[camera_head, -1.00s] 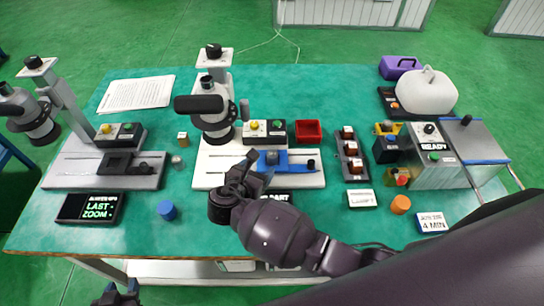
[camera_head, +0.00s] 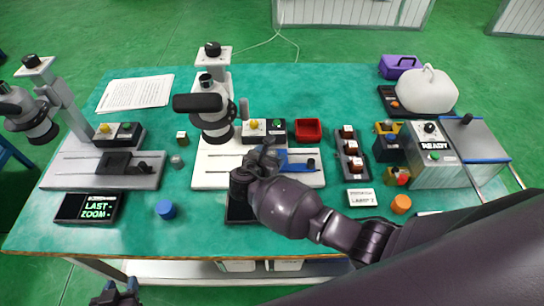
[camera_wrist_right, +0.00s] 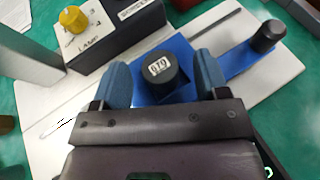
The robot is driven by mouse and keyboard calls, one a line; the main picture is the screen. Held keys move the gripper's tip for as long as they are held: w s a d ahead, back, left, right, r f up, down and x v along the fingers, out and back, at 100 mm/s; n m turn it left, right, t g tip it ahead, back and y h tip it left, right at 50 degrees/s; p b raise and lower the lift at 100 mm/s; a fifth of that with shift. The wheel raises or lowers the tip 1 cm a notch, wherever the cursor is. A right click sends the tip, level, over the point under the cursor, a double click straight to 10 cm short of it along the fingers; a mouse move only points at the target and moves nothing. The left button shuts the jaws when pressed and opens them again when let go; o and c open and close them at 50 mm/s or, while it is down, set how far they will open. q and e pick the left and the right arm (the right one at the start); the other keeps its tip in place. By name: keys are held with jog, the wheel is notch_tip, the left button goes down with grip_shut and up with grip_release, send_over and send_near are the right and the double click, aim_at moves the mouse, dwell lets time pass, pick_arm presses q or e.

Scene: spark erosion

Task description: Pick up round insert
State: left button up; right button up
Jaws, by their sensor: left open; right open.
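A black round insert (camera_wrist_right: 160,68) with a small white numbered label on top sits in the blue holder (camera_wrist_right: 205,72) in the right wrist view. My right gripper (camera_wrist_right: 160,85) is open, with one blue-grey finger on each side of the insert; I cannot tell whether they touch it. In the head view my right gripper (camera_head: 268,155) is over the blue holder (camera_head: 300,162) on the middle microscope's white base and hides the insert. My left gripper (camera_head: 118,295) is open, low at the bottom left edge, away from the table top.
The microscope (camera_head: 208,110) and a lamp control box (camera_head: 263,130) stand close behind my right gripper. A black knob (camera_wrist_right: 267,35) rises from the holder's right end. A red tray (camera_head: 308,130) stands behind right, a blue cylinder (camera_head: 165,209) front left.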

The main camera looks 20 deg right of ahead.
jog(key=shift+c, duration=0.2)
jog(key=c, duration=1.2)
jog(key=shift+o, duration=0.2)
jog(key=shift+r, duration=0.1)
